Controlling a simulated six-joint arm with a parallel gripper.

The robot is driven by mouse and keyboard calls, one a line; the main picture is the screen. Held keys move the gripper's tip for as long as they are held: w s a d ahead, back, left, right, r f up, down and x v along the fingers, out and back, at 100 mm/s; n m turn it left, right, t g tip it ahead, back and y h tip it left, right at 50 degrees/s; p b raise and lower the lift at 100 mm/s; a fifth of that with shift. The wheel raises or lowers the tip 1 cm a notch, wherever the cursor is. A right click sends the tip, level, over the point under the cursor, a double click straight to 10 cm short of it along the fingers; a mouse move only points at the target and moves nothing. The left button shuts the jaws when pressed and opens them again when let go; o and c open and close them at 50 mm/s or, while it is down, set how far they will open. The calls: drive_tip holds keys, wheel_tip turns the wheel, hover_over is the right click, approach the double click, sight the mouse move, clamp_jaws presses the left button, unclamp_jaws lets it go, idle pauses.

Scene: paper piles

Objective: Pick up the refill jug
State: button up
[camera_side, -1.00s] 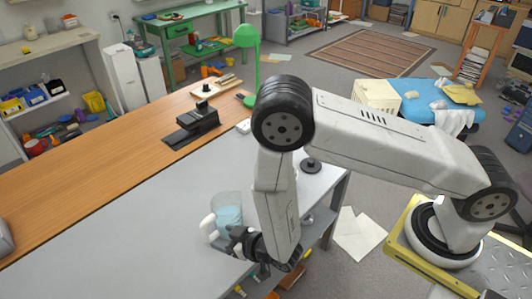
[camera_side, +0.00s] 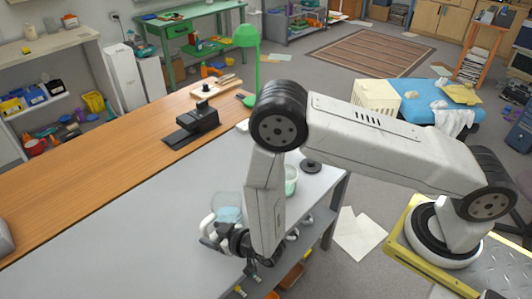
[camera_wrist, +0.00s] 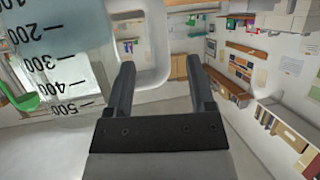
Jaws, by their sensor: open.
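The refill jug (camera_side: 227,200) stands upright on the grey tabletop in the side view. It is clear, with pale blue liquid and a white handle (camera_side: 208,226) on its near left side. In the wrist view, the jug's wall with black volume marks (camera_wrist: 62,65) fills the upper left. Its white handle loop (camera_wrist: 153,78) lies ahead, between the fingers as pictured. My gripper (camera_wrist: 160,66) is open, its two dark fingers spread. In the side view, my gripper (camera_side: 212,240) is low by the handle; whether it touches cannot be told. My arm covers part of the area right of the jug.
A greenish container (camera_side: 291,180) stands partly behind my arm. A black round piece (camera_side: 311,166) lies at the table's right edge. A black stapler-like tool (camera_side: 192,125) sits on the wooden strip farther back. The grey tabletop (camera_side: 110,240) left of the jug is clear.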

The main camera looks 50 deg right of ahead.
sight(207, 232)
drive_tip(key=shift+x, duration=1.8)
clamp_jaws()
idle(0.4)
